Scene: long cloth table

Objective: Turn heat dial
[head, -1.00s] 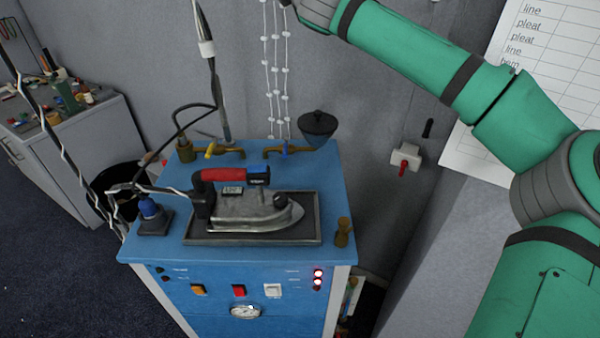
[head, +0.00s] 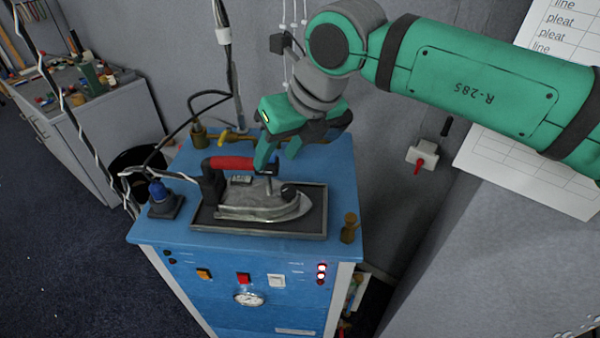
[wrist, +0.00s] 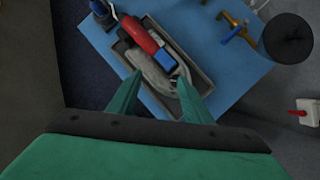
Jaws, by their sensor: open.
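A steam iron (head: 250,206) with a red handle (head: 230,163) lies in a dark tray (head: 225,230) on the blue-topped station. A dark round knob (head: 289,190) stands on its front; I cannot tell for certain that it is the heat dial. My gripper (head: 278,160) is open, pointing down above the front end of the iron's handle. In the wrist view my gripper (wrist: 160,80) has its two fingers apart on either side of the iron (wrist: 150,68), with nothing held. The right finger overlaps the iron's front part and hides some of it.
A round gauge (head: 249,299) and several switches are on the blue front panel. A blue-topped bottle (head: 162,195) stands left of the tray, and a brass fitting (head: 350,228) right of it. Brass valves (head: 232,137) and a cable run behind. A wall switch (head: 422,154) is at right.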

